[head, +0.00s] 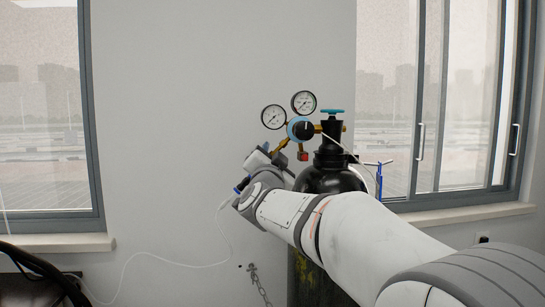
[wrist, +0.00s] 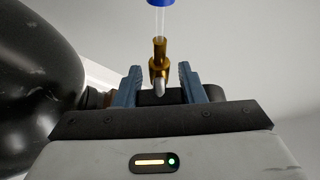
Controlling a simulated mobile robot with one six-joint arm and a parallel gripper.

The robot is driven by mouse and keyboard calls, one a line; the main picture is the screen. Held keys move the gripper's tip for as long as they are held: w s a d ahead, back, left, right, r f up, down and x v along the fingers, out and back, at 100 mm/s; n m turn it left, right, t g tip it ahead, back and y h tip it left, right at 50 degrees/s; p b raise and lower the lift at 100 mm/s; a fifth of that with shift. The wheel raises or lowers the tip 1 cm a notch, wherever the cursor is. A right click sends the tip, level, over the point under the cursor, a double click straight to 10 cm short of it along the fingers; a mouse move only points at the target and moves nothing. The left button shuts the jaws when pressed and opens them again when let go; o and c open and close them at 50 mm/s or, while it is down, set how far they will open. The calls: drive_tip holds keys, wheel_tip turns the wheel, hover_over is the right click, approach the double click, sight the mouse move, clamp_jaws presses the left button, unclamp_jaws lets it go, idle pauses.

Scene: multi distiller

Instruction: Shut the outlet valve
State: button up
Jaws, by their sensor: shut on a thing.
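The outlet valve is a brass fitting (wrist: 159,66) with a silver tip, seen in the wrist view between my gripper's two blue fingers. My gripper (wrist: 158,78) is shut on the outlet valve, though the exact contact is partly hidden. In the head view my gripper (head: 276,157) is at the lower left of the regulator, just below its brass outlet arm (head: 282,143). The regulator (head: 300,128) has a blue body, a black knob and two round white gauges. A clear tube with a blue collar (wrist: 160,3) shows beyond the fitting.
A black gas cylinder (head: 330,181) stands right of my gripper, with a teal handwheel (head: 332,112) on top. It fills the left of the wrist view (wrist: 35,80). A thin white hose (head: 221,225) hangs at left. A chain (head: 258,283) hangs on the wall.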

drive_tip(key=shift+m+g+h, duration=0.3)
drive_tip(key=shift+m, duration=0.5)
drive_tip(key=o, duration=1)
drive_tip(key=shift+c, duration=0.2)
drive_tip(key=shift+s, duration=0.1)
drive_tip(key=v, duration=0.7)
drive_tip(key=shift+s, duration=0.3)
drive_tip(key=shift+f+p, duration=0.15)
drive_tip(key=shift+p, duration=0.15)
